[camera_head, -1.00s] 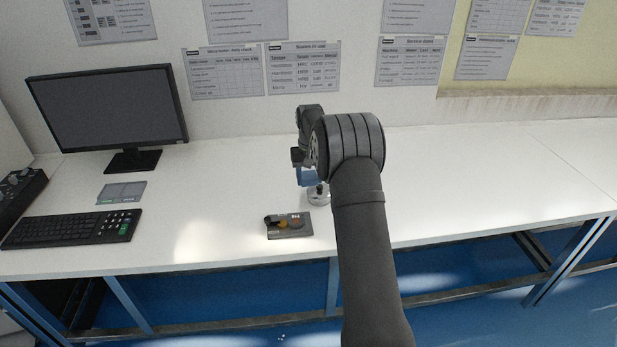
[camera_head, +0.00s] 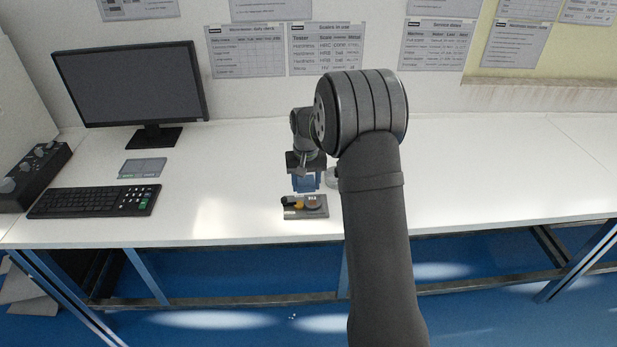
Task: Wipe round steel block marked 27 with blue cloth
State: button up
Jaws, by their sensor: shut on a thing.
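My gripper (camera_head: 305,173) is shut on a blue cloth (camera_head: 306,184), which hangs below the fingers just behind a small grey tray (camera_head: 292,215). A round grey piece (camera_head: 313,203) sits on the right part of the tray. Another round steel piece (camera_head: 333,178) stands on the bench right of the cloth, partly hidden by my arm. No marking is legible on either, so I cannot tell which is 27. I cannot tell whether the cloth touches anything.
The tray also holds small orange (camera_head: 298,205) and black items. A keyboard (camera_head: 95,202), a monitor (camera_head: 130,85) and a flat grey pad (camera_head: 142,168) are on the left. The white bench (camera_head: 480,180) is clear on the right. Its front edge lies close before the tray.

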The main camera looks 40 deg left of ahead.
aim_at(311, 207)
jog(key=shift+f, duration=3.2)
jog(key=shift+w+d+f, duration=0.25)
jog(key=shift+w+d, duration=0.25)
jog(key=shift+d, duration=0.05)
jog(key=shift+w+d, duration=1)
jog(key=shift+w, duration=0.05)
jog(key=shift+s+a, duration=1.5)
jog(key=shift+s, duration=0.05)
jog(key=shift+w+d, duration=1.6)
jog(key=s+a, duration=0.3)
jog(key=shift+s+a, duration=0.2)
jog(key=shift+w+d, duration=1.65)
jog(key=shift+s+a, duration=1.45)
jog(key=shift+a, duration=0.05)
jog(key=shift+w+d, duration=1.4)
jog(key=shift+w+d+r, duration=0.1)
notch_tip(311, 207, up, 8)
